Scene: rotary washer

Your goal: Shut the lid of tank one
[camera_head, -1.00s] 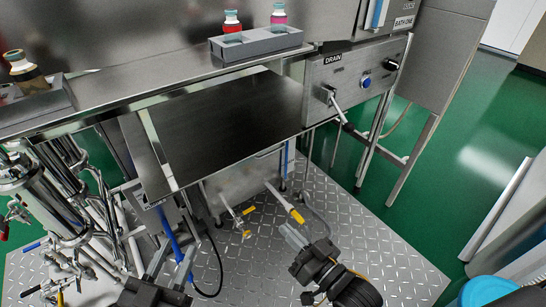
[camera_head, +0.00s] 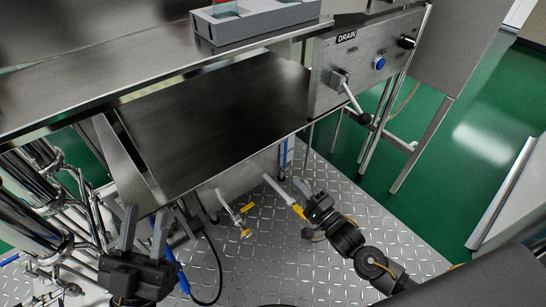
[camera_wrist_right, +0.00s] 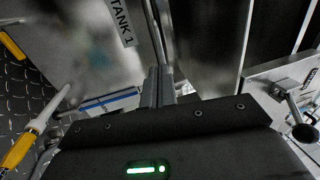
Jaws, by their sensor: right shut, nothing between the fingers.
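A label reading TANK 1 (camera_wrist_right: 122,22) is on a pale steel face in the right wrist view. In the head view a wide dark steel panel (camera_head: 220,125) lies below the upper shelf; I cannot tell whether it is the tank's lid or its inside. My right gripper (camera_head: 311,188) is shut and empty, below the panel's front right edge. Its closed fingers (camera_wrist_right: 158,86) point towards the steelwork in the right wrist view; contact cannot be told. My left gripper (camera_head: 143,231) is open and empty, below the panel's left end, with its fingers upward.
A control panel marked DRAIN (camera_head: 347,37) carries a lever (camera_head: 349,96) and a blue button (camera_head: 379,63), right of the dark panel. Yellow-handled valves (camera_head: 246,209) stand below. Steel pipes (camera_head: 40,215) crowd the left. A grey tray (camera_head: 255,20) is on the shelf.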

